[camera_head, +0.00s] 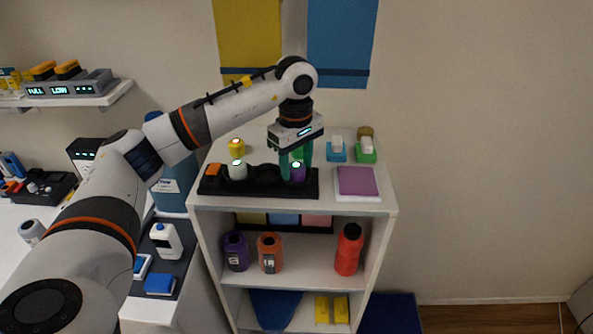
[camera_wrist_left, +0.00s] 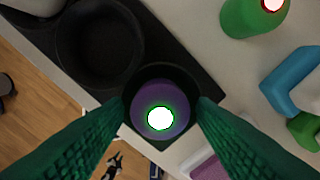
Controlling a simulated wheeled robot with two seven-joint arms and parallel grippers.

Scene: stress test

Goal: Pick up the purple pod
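The purple pod (camera_head: 298,175) sits in the right-end well of the black tray (camera_head: 262,190) on top of the white shelf unit. In the left wrist view the purple pod (camera_wrist_left: 158,92) shows from above with a bright white top ringed in green. My left gripper (camera_head: 294,165) points down over it. In the left wrist view its green fingers (camera_wrist_left: 160,108) are apart, one on each side of the pod, with gaps that seem to remain. Contact is not visible. My right gripper is in neither view.
An empty well (camera_wrist_left: 98,45) lies beside the pod. A white pod (camera_head: 237,171) and an orange one (camera_head: 213,170) stand further left in the tray. A yellow pod (camera_head: 236,147) stands behind it. A purple pad (camera_head: 358,181) lies right; a green pod (camera_wrist_left: 245,18) stands nearby.

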